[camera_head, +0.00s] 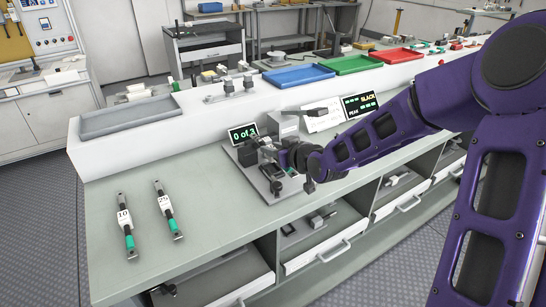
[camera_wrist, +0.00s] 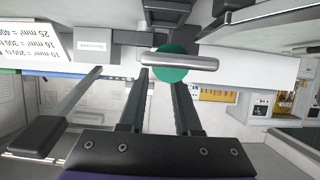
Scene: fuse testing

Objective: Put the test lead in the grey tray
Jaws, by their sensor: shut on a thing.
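Two test leads with green ends lie on the bench at the front left, one labelled 10 (camera_head: 126,226) and one labelled 25 (camera_head: 167,209). The grey tray (camera_head: 132,116) is on the raised ledge at the left and looks empty. My gripper (camera_head: 273,156) is over the test fixture (camera_head: 250,155) at the middle of the bench. In the wrist view my gripper (camera_wrist: 163,88) is shut on a test lead, whose round green part (camera_wrist: 172,76) shows at the fingertips with a silver bar across it. Most of this lead is hidden.
A display reading "0 of 3" (camera_head: 243,132) stands behind the fixture. Blue (camera_head: 298,77), green (camera_head: 351,65) and red (camera_head: 395,56) trays are farther right on the ledge. The bench between the two lying leads and the fixture is clear.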

